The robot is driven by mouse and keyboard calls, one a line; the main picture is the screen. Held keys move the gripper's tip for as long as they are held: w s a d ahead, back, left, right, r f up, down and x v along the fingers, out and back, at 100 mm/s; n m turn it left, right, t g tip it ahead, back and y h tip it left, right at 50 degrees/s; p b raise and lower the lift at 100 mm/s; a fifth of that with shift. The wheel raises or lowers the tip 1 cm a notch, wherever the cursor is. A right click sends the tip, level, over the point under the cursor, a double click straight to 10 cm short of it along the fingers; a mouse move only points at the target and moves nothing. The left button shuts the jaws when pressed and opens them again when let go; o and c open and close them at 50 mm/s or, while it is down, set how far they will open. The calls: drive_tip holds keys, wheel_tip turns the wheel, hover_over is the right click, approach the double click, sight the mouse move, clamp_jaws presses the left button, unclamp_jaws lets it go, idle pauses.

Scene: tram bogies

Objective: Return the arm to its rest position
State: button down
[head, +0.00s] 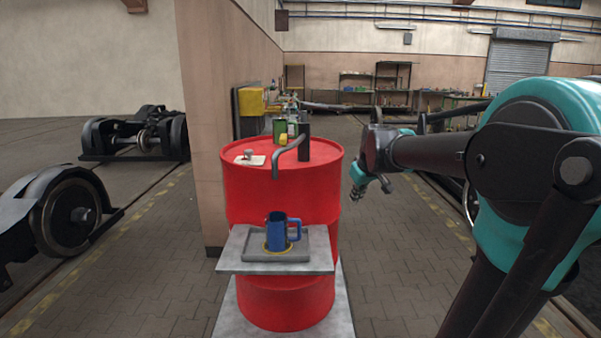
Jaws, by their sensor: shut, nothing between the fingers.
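My arm reaches in from the right side of the head view, dark grey with teal covers. My gripper (371,187) hangs at its end, to the right of the red drum (300,200). It is shut and empty, apart from the drum and everything on it. The fingertips are small in this view and partly overlap each other.
A blue mug (277,233) stands in a grey tray (252,254) on a shelf (323,262) in front of the drum. A black block with a bent grey pipe (289,145) and a green container (280,129) stand on the drum. Wheelsets (70,215) lie left. Paved floor (400,270) is clear.

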drive_tip(key=s+d+f+m+g, duration=0.1)
drive_tip(key=s+f+m, duration=0.3)
drive_tip(key=s+f, duration=1.9)
drive_tip(key=shift+s+d+f+m+g+h, duration=0.25)
drive_tip(key=shift+s+d+m+g+h, duration=0.2)
drive_tip(key=shift+s, duration=0.7)
drive_tip(key=shift+w+a+r, duration=0.1)
